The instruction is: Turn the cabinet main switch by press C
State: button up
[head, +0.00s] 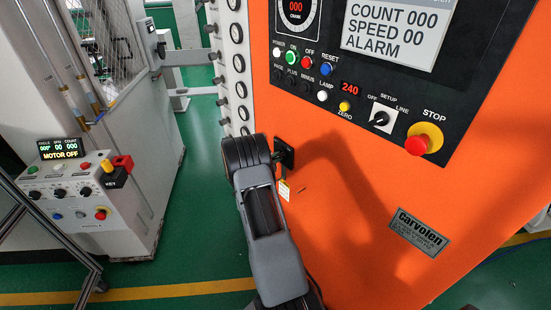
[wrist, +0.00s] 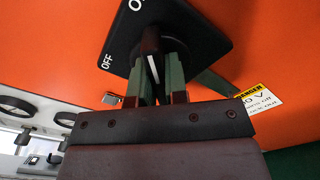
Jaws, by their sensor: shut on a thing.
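The cabinet main switch is a black square plate (wrist: 200,38) on the orange cabinet, with OFF lettered at its left and a cut-off label starting with O at its top. Its black handle (wrist: 150,40) with a white line stands roughly upright in the wrist view. My gripper (wrist: 163,72) is shut on this handle, with one greenish finger on each side. In the head view the switch plate (head: 287,152) shows partly behind my gripper (head: 277,158), and the handle is hidden there.
The orange cabinet's panel (head: 355,85) has lamps, buttons, a selector and a red STOP button (head: 416,146) above my gripper. A yellow danger tag (wrist: 258,97) hangs beside the switch. Press C cannot be identified by a label. A grey control box (head: 75,195) reading MOTOR OFF stands at left.

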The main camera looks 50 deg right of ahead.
grip_shut()
jog(key=shift+n, duration=0.3)
jog(key=shift+n+b, duration=0.75)
jog(key=shift+n, duration=0.35)
jog(key=n, duration=0.5)
jog(key=shift+w+r+b, duration=0.15)
jog(key=shift+b, duration=0.25)
jog(key=n, duration=0.4)
jog(key=shift+w+r+n+p, duration=0.1)
jog(key=shift+n+p, duration=0.25)
jog(key=shift+n, duration=0.05)
jog(key=shift+w+n+p, duration=0.1)
jog(key=shift+n+p, duration=0.55)
jog(key=shift+n, duration=1.95)
